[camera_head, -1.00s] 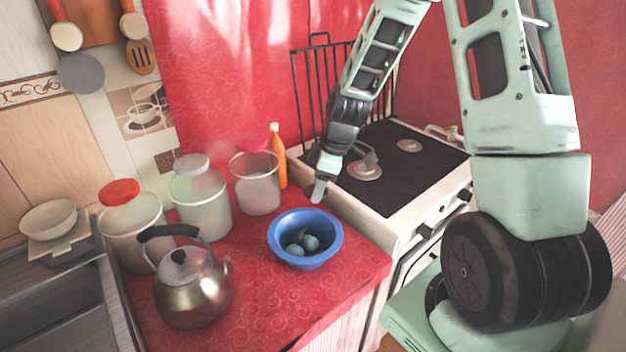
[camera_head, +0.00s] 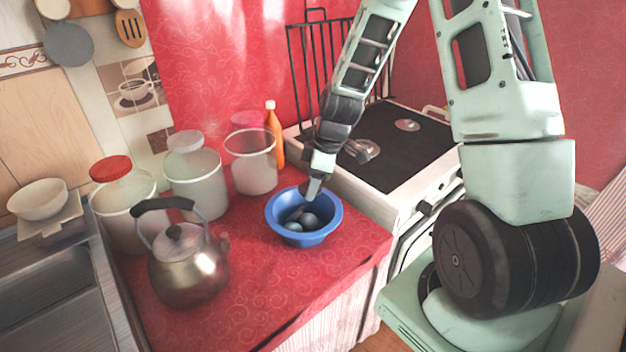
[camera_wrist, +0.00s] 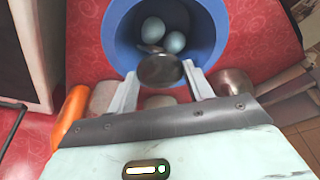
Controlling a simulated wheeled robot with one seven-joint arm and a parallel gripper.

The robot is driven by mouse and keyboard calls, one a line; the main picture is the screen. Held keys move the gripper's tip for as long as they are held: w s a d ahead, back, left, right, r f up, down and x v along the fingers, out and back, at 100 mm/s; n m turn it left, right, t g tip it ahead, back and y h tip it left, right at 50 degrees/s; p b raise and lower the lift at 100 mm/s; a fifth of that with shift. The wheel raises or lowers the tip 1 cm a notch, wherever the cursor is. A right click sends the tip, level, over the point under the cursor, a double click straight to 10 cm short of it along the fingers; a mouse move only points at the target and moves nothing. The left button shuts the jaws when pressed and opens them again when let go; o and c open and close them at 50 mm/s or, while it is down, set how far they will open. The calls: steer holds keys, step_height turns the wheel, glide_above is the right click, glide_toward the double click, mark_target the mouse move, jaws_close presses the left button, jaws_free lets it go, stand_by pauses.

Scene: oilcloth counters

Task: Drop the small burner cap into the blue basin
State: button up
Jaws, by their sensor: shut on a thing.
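The blue basin (camera_head: 283,232) stands on the red counter, left of the stove. My gripper (camera_head: 313,190) reaches down at the basin's far side, its tip above the opening. In the wrist view the fingers (camera_wrist: 160,83) are shut on a dark round disc, the small burner cap (camera_wrist: 160,72). The cap is seen against the basin's inside (camera_wrist: 120,40), with no visible contact with its floor. Two pale blue egg-shaped things (camera_wrist: 175,42) lie in the basin, and a small brownish thing, partly hidden by the cap, shows beside them.
A steel kettle (camera_head: 187,270) stands left of the basin. Several clear jars (camera_head: 195,185) and an orange bottle (camera_head: 275,135) stand behind it. The stove (camera_head: 400,160) with a wire rack (camera_head: 306,70) is at the right. The counter's front is bare.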

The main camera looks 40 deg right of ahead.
steer(key=o, duration=1.1)
steer(key=shift+c, duration=0.2)
steer(key=v, duration=1.7)
steer(key=shift+r+b, duration=0.25)
steer(key=shift+b, duration=0.15)
steer(key=s+a+f+g, duration=0.1)
steer(key=s+a, duration=0.1)
steer(key=a, duration=0.9)
steer(key=s+a+f+m+g+h, duration=0.1)
steer(key=s+a+f, duration=0.2)
steer(key=s+a, duration=1.4)
steer(key=shift+s+a+f+m+h, duration=0.2)
steer(key=shift+s+m+h, duration=0.2)
steer(key=shift+s, duration=0.35)
